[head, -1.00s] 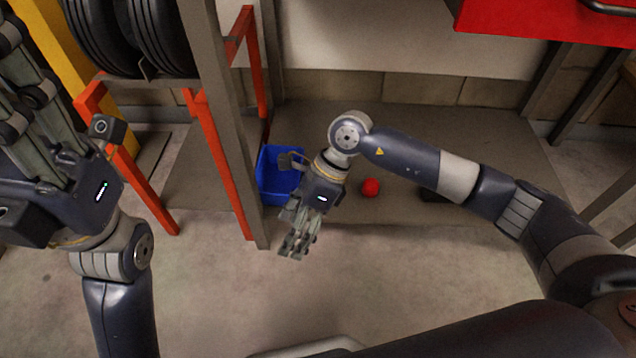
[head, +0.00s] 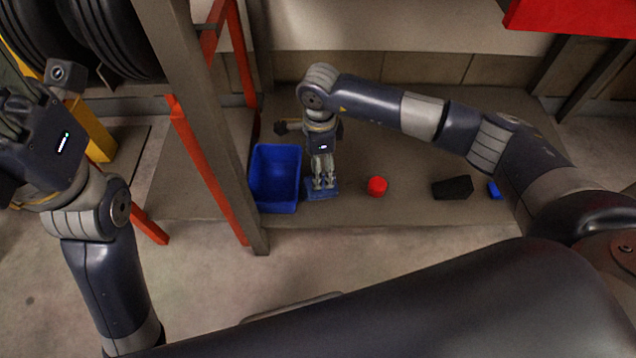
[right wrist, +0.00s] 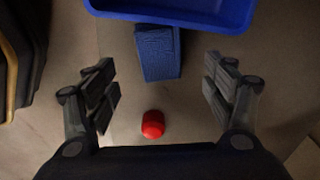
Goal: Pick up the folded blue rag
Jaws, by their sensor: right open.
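The folded blue rag (head: 322,194) lies on the grey shelf, just right of the blue bin. In the right wrist view the rag (right wrist: 158,52) is a textured blue block ahead of the jaws, next to the bin's edge. My right gripper (head: 324,182) points down and hides part of the rag in the head view. In the right wrist view its two fingers (right wrist: 160,92) are wide apart with nothing between them; I cannot tell the height above the rag. My left gripper (head: 12,85) is at the far left, its fingers cut off by the frame.
The blue bin (head: 275,180) stands left of the rag. A red round object (head: 377,186), a black block (head: 453,188) and a small blue item (head: 494,190) lie to the right on the shelf (head: 415,209). A grey post (head: 208,120) stands left.

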